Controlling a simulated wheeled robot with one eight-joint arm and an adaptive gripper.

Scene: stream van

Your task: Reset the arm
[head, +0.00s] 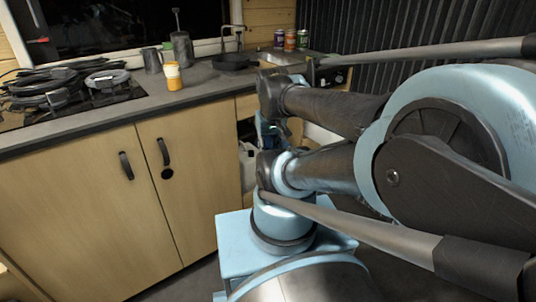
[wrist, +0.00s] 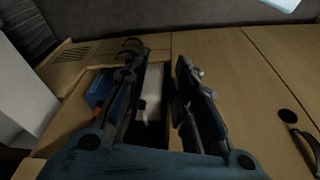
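My gripper (wrist: 158,68) shows in the wrist view with its two dark fingers spread apart. I see nothing held between them. Beyond the fingers is an open compartment (wrist: 150,132) in the wooden cabinet front, with a white item (wrist: 151,90) and a blue item (wrist: 100,88) inside. In the head view my arm is bent and fills the right side, reaching toward the cabinet. My gripper is mostly hidden there behind my arm links.
A worktop (head: 205,80) runs above wooden cupboard doors (head: 80,215). It carries coiled black cables (head: 50,88), an orange-labelled jar (head: 173,76), a black pan (head: 230,62) and several cans (head: 290,40). A dark corrugated wall (head: 400,25) stands behind my arm.

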